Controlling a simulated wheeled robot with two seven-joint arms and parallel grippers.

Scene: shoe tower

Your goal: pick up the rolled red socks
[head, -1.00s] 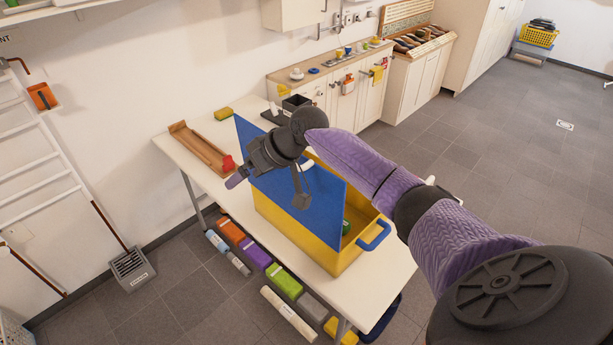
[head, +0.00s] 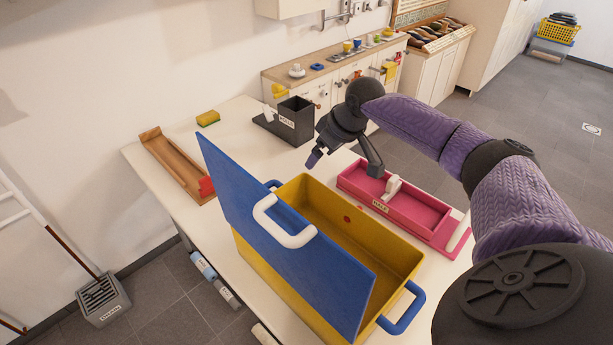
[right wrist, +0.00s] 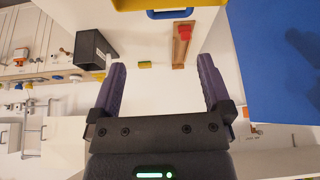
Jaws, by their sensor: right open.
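A small red piece (head: 207,186) lies at the near end of the wooden tray (head: 172,160), partly hidden behind the blue lid. It also shows in the right wrist view (right wrist: 185,33). It may be the rolled red socks, but it is too small to tell. My right gripper (head: 314,158) is above the table, behind the yellow box and right of the wooden tray. In the right wrist view my right gripper (right wrist: 162,66) has its purple fingers wide apart with nothing between them. My left gripper is not in view.
The yellow box (head: 400,250) stands open with its blue lid (head: 250,195) raised beside the wooden tray. A pink tray (head: 400,212), a dark grey bin (head: 297,118) and a yellow-green sponge (head: 208,118) are also on the white table (head: 240,112). Table around the sponge is clear.

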